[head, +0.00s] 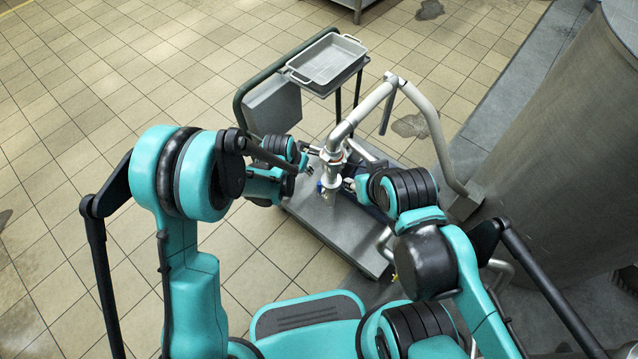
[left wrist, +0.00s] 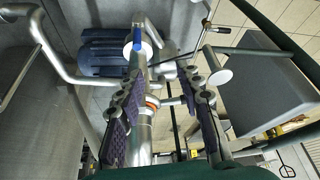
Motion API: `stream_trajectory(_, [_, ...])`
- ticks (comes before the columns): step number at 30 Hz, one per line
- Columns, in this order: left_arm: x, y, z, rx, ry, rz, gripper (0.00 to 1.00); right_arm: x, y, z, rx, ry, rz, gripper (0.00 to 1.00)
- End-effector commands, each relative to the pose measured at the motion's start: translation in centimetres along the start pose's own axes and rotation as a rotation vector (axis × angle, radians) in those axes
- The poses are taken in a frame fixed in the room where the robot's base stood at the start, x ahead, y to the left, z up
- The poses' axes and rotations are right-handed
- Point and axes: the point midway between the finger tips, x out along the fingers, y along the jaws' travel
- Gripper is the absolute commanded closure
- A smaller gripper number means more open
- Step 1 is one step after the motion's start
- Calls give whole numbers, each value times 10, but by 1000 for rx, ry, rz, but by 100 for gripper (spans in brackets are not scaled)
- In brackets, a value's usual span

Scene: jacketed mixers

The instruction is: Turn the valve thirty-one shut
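A steel pipe assembly with valve fittings (head: 333,157) stands on the low trolley in the head view. In the left wrist view a vertical pipe (left wrist: 140,135) carries a fitting with an orange ring (left wrist: 152,102), and a blue-marked part (left wrist: 136,45) sits further up. No readable label shows which valve is thirty-one. My left gripper (head: 308,164) is beside the fittings; in the left wrist view its two padded fingers (left wrist: 165,100) are spread apart, with the ringed fitting seen between them. I cannot tell whether they touch it. My right gripper (head: 350,184) is close to the pipe's right side, its fingers too small to read.
The trolley (head: 318,222) has a grey tray (head: 327,62) on its upper shelf and a grey box (head: 272,106) beside its handle. A bent pipe (head: 432,120) runs to the large steel tank (head: 570,150) at right. Tiled floor at left is clear.

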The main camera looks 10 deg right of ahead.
Motion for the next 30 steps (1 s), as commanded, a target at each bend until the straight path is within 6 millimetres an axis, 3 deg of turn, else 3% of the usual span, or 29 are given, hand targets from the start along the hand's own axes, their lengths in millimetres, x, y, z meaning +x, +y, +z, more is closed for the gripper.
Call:
stream_trajectory(1, [21,11,1,24,-7,12,64,-2,0,-1,0,0,0,64])
stream_trajectory(3, [43,22,6,50,-16,25,64,-3,0,-2,0,0,0,64])
stream_trajectory(6, [64,33,12,76,-24,38,64,-3,0,-2,0,0,0,64])
stream_trajectory(22, [140,42,19,91,-29,46,64,19,0,13,0,0,0,64])
stream_trajectory(30, [154,43,18,90,-29,46,64,22,0,16,0,0,0,64])
